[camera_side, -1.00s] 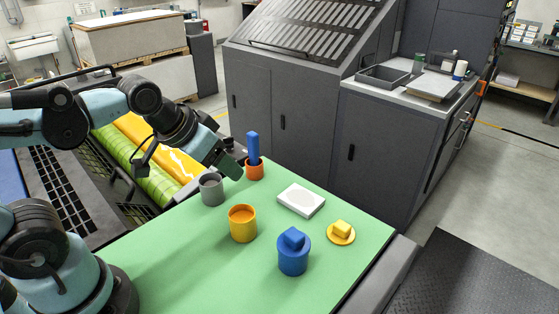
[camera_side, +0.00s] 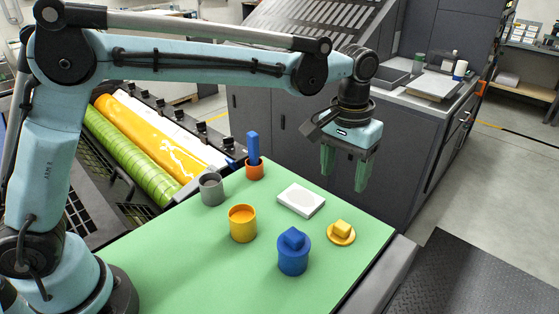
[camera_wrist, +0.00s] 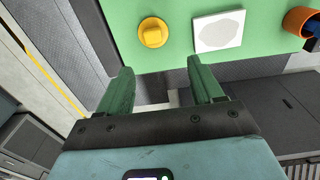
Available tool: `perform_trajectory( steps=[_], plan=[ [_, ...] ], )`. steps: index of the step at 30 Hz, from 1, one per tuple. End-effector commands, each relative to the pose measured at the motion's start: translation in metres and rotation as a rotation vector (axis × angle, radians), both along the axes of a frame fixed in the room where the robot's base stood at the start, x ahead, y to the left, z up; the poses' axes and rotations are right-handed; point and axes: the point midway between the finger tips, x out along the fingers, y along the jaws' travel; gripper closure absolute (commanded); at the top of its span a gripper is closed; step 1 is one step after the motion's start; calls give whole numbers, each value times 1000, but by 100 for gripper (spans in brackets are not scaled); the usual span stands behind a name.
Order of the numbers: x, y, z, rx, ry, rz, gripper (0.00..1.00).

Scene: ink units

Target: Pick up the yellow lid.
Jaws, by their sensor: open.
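The yellow lid (camera_side: 341,238) is a flat disc with a block-shaped knob on top. It lies on the green mat near the right edge. It also shows in the wrist view (camera_wrist: 153,38), beyond my fingertips and roughly between them sideways. My gripper (camera_side: 342,178) has two green fingers pointing down, apart and empty, in the air above the far right part of the mat. In the wrist view my gripper (camera_wrist: 163,72) is open, with nothing between the fingers.
A white block with a round top mark (camera_side: 301,200) lies left of the lid. A blue-lidded pot (camera_side: 293,262), an open yellow pot (camera_side: 243,226), a grey cup (camera_side: 211,190) and an orange cup holding a blue bar (camera_side: 254,170) stand on the green mat (camera_side: 190,265).

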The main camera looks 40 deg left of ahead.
Motion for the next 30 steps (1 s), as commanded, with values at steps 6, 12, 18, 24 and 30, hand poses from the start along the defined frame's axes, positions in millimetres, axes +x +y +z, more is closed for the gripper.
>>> perform_trajectory(
  steps=[6,12,18,24,30],
  plan=[
    [4,-15,-13,14,34,0,34],
    [4,-15,-41,15,35,0,34],
    [5,-15,-71,14,34,0,34],
    [4,-15,-83,14,34,0,34],
    [3,-16,-110,14,34,0,34]
  ],
)
